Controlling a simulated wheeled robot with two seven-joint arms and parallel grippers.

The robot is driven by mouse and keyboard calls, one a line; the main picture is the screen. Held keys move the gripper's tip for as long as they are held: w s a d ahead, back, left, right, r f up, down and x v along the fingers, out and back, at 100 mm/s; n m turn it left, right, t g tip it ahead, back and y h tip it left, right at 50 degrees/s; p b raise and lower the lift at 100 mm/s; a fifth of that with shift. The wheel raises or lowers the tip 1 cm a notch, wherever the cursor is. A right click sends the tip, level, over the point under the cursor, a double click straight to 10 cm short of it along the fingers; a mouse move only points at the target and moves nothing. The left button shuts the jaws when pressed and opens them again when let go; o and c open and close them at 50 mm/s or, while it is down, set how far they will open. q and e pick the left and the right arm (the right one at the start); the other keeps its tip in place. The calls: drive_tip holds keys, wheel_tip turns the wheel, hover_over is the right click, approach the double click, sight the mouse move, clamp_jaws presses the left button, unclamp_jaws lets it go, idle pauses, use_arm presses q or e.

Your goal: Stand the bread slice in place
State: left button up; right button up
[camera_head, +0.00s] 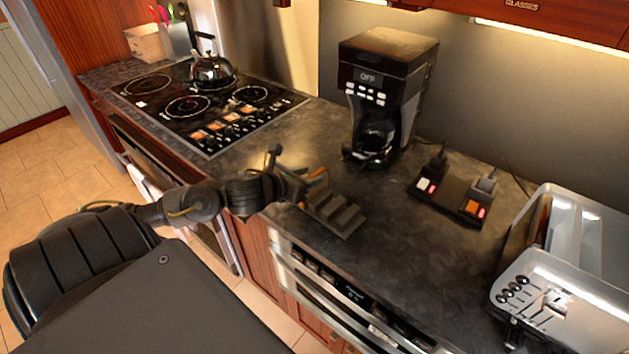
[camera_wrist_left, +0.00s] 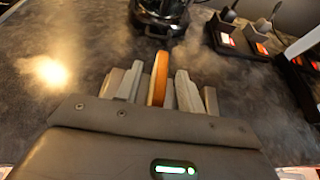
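The bread slice (camera_wrist_left: 159,78) shows edge-on with an orange-brown crust in the left wrist view. It looks upright, between the two fingers of my left gripper (camera_wrist_left: 158,84). A gap shows on each side of the slice, so the fingers look open around it. Grey divider-like pieces show beside the fingers. In the head view my left gripper (camera_head: 300,185) is low over the counter at the left end of a grey slotted rack (camera_head: 338,214). A bit of orange, probably the slice, shows there; its lower part is hidden. My right gripper is in neither view.
A coffee maker (camera_head: 388,85) stands behind the rack. A black switch box (camera_head: 450,199) with two levers is to its right, then a silver toaster-like appliance (camera_head: 572,290). A stove (camera_head: 205,105) with a kettle (camera_head: 212,70) is at left. Counter between rack and appliance is clear.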

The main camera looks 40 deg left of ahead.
sight(313, 175)
use_arm(q)
drive_tip(key=shift+p+x, duration=0.3)
drive_tip(key=shift+x, duration=1.2)
drive_tip(key=shift+d, duration=0.1)
drive_tip(key=shift+c, duration=0.2)
clamp_jaws()
drive_tip(key=shift+r, duration=0.1)
